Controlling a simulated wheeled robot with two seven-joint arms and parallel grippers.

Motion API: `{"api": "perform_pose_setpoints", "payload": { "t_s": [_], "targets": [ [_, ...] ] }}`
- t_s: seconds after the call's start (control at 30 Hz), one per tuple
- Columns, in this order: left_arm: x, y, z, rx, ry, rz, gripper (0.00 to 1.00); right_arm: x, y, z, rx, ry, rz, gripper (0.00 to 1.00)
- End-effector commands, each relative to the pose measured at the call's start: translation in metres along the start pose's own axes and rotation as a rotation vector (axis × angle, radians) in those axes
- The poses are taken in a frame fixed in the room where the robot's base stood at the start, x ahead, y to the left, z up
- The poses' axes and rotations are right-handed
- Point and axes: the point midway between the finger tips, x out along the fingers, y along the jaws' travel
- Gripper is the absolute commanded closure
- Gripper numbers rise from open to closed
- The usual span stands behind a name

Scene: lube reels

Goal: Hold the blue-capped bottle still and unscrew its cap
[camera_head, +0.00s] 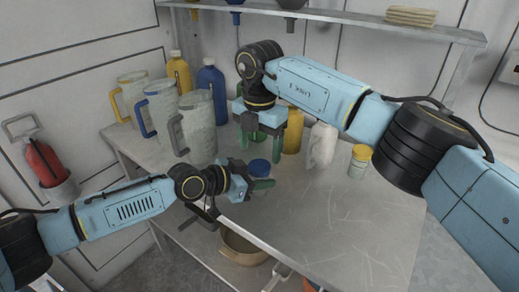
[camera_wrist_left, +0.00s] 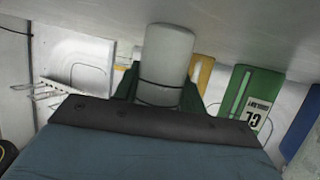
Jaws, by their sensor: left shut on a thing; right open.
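The blue-capped bottle stands on the metal bench. Its blue cap (camera_head: 259,168) shows in the head view, while the body is mostly hidden by my left gripper (camera_head: 258,180). That gripper is shut on the bottle from the left, below the cap. In the left wrist view, which is upside down, the pale grey bottle body (camera_wrist_left: 166,58) sits between the dark green fingers; its cap is hidden there. My right gripper (camera_head: 260,142) is open and points down, above and slightly behind the cap, apart from it.
Three pitchers (camera_head: 198,125) stand at the back left. Behind are a yellow bottle (camera_head: 179,72), a blue bottle (camera_head: 212,88) and a green bottle (camera_wrist_left: 252,98). A white bag-like item (camera_head: 321,146) and a yellow-capped jar (camera_head: 359,162) stand to the right. The bench (camera_head: 340,215) is clear in front.

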Motion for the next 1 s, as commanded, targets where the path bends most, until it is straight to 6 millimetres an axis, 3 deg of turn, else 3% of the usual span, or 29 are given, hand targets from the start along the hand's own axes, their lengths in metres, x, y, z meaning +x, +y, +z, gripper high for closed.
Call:
{"api": "perform_pose_setpoints", "payload": {
  "t_s": [0.03,0.23,0.57,0.77,1.0],
  "targets": [
    [0.000,0.000,0.000,0.000,0.000,0.000,0.58,0.000,0.000,0.000,0.000,0.000,0.000,0.26],
    [0.000,0.000,0.000,0.000,0.000,0.000,0.34,0.000,0.000,0.000,0.000,0.000,0.000,0.26],
    [-0.004,-0.001,0.000,0.000,0.000,-0.001,0.34,0.000,0.000,0.000,0.000,0.000,0.000,0.26],
    [-0.033,-0.001,0.000,0.000,-0.001,-0.002,0.34,-0.005,0.000,0.000,0.000,0.000,0.000,0.26],
    [-0.088,-0.001,0.001,0.001,-0.001,-0.002,0.34,-0.005,0.000,0.000,0.000,0.000,0.000,0.26]
  ]
}}
